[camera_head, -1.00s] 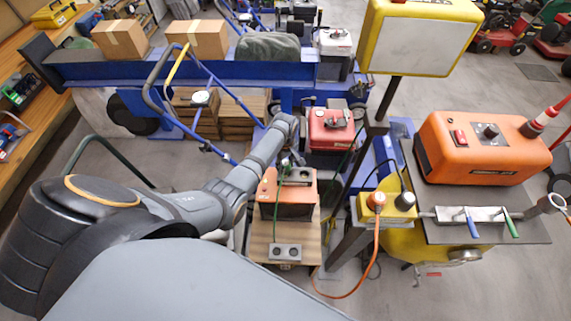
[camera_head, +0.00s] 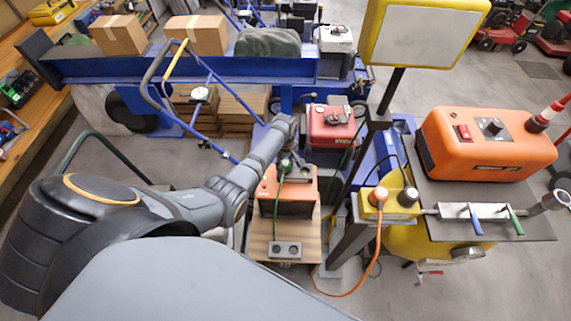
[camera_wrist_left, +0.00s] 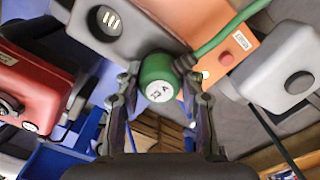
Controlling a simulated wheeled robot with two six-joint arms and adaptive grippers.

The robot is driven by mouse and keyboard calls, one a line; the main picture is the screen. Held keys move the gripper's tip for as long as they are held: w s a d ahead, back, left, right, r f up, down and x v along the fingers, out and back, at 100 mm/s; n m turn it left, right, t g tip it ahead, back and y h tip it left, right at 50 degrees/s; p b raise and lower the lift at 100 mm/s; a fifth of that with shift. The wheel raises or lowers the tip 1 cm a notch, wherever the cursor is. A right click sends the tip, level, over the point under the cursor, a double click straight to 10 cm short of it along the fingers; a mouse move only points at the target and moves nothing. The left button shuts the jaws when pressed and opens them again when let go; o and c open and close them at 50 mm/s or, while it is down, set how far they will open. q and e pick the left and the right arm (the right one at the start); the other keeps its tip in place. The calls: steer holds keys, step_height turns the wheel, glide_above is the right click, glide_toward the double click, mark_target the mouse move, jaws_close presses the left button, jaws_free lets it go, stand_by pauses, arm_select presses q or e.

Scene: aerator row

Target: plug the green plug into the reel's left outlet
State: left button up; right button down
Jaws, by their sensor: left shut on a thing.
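My left gripper (camera_head: 285,162) is shut on the green plug (camera_wrist_left: 158,82), whose round labelled back faces the wrist camera. In the head view the green plug (camera_head: 284,167) is small, above the orange box (camera_head: 296,198), with its green cord hanging down in front of the box. A yellow outlet block (camera_head: 386,204) sits at the yellow reel (camera_head: 404,238), right of my left gripper and apart from the plug. An orange plug (camera_head: 379,194) is on the block's left side and a black round piece (camera_head: 408,196) on its right. My right gripper is not in view.
A grey double socket (camera_head: 285,249) lies on a wooden board in front of the orange box. A dark upright post (camera_head: 352,195) stands between that box and the reel. A red machine (camera_head: 332,128) is behind. A grey metal table (camera_head: 470,232) is at right.

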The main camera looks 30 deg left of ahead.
arm_select(q)
steer(key=shift+f+b, duration=0.3)
steer(key=shift+f, duration=0.15)
steer(key=o, duration=1.3)
steer(key=shift+c, duration=0.2)
step_height(320, 180, up, 12)
